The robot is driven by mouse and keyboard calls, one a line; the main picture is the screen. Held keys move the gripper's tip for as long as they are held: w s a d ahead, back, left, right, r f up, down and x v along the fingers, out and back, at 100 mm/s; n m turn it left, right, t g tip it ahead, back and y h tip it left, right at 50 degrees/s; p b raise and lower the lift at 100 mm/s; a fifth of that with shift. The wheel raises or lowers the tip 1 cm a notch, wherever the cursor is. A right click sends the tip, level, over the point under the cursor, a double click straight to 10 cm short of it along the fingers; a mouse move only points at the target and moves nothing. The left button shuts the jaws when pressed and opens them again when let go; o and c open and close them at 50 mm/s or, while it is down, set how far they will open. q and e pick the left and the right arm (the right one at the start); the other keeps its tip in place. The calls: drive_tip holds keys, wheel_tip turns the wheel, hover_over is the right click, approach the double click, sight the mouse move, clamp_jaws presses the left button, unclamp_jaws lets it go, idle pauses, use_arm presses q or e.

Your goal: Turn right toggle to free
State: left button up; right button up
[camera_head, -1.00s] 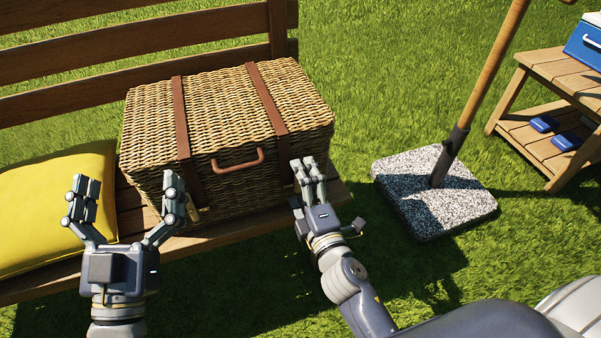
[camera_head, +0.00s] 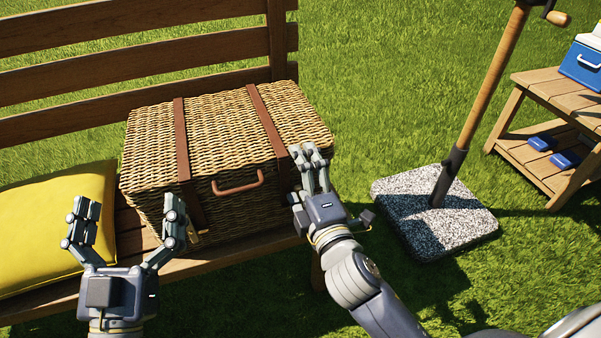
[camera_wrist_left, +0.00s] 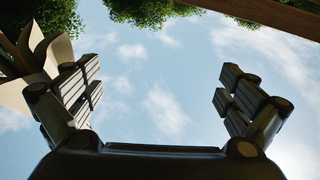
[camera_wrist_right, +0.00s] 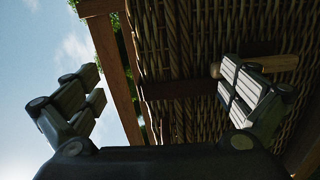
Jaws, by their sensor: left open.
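The wicker basket (camera_head: 235,140) stands shut on the bench, with two brown leather straps and a handle (camera_head: 238,184) on its front. My right gripper (camera_head: 310,160) is at the front right of the basket, over the lower right strap, and hides the right toggle in the head view. In the right wrist view, a wooden peg, seemingly the toggle (camera_wrist_right: 275,63), shows behind one finger by the wicker; its turn is unclear. The right fingers (camera_wrist_right: 160,80) are apart, nothing visibly held. My left gripper (camera_head: 125,220) is open and empty, front left of the basket.
A yellow cushion (camera_head: 50,225) lies left of the basket on the wooden bench (camera_head: 130,265). A speckled stone base (camera_head: 435,212) with a wooden pole stands to the right. A side table (camera_head: 555,95) with a blue cooler is at the far right. Grass lies between.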

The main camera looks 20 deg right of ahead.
use_arm(q)
drive_tip(key=shift+w+a+f+g+y+p, duration=0.15)
drive_tip(key=shift+w+f+g+y, duration=0.15)
drive_tip(key=shift+f, duration=0.35)
drive_tip(key=shift+w+d+f+g+y+p, duration=0.15)
drive_tip(key=shift+f+g, duration=0.25)
drive_tip(key=shift+f, duration=0.25)
use_arm(e)
drive_tip(key=s, duration=1.2)
drive_tip(key=shift+s+d, duration=0.2)
drive_tip(key=shift+s, duration=0.05)
use_arm(q)
drive_tip(key=shift+a+f, duration=0.1)
drive_tip(key=shift+w+f+g, duration=0.15)
drive_tip(key=shift+f+g, duration=0.25)
drive_tip(key=shift+f, duration=0.15)
